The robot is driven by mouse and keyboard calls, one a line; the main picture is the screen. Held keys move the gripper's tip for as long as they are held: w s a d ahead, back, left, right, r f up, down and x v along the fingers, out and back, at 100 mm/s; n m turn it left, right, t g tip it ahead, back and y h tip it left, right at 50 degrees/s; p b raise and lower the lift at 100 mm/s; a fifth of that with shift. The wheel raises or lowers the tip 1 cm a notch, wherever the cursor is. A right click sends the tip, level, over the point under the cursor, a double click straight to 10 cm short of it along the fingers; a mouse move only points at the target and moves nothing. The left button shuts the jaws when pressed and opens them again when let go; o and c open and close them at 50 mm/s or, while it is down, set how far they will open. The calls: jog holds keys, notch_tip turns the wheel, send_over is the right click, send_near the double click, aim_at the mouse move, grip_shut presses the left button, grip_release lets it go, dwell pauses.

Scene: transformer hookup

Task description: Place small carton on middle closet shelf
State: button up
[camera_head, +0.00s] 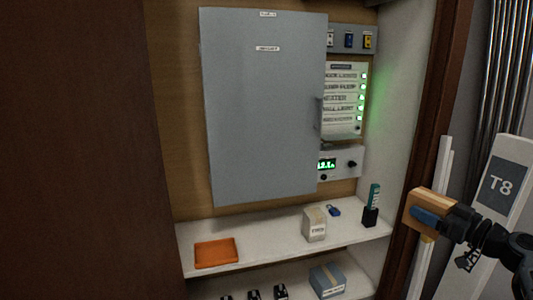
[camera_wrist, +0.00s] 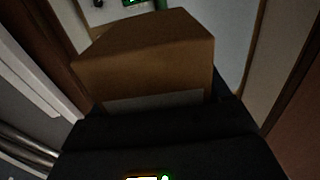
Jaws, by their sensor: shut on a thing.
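The small carton (camera_head: 428,207) is a brown cardboard box at the right of the head view, outside the closet in front of its right door frame. It fills the middle of the wrist view (camera_wrist: 150,55). My gripper (camera_head: 430,216) is shut on the carton and holds it in the air; a blue finger shows against its side. In the wrist view the dark gripper body (camera_wrist: 160,135) hides the carton's lower part. The closet's white middle shelf (camera_head: 270,230) is to the left of the carton, below a grey cabinet door (camera_head: 265,110).
On the shelf are an orange tray (camera_head: 216,252), a small whitish box (camera_head: 314,224), a blue padlock-like item (camera_head: 334,210) and a dark holder (camera_head: 371,216). A blue-grey box (camera_head: 327,280) is on the lower shelf. Bare shelf lies between tray and whitish box.

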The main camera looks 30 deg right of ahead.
jog(key=a+f, duration=1.1)
jog(key=a, duration=0.5)
jog(key=a+f, duration=1.2)
jog(key=a, duration=0.4)
jog(key=a+f, duration=0.2)
jog(key=a, duration=1.1)
jog(key=shift+w+a+h+b, duration=0.15)
jog(key=shift+a+h+b, duration=0.1)
jog(key=shift+h+b, duration=0.05)
jog(key=shift+f, duration=0.1)
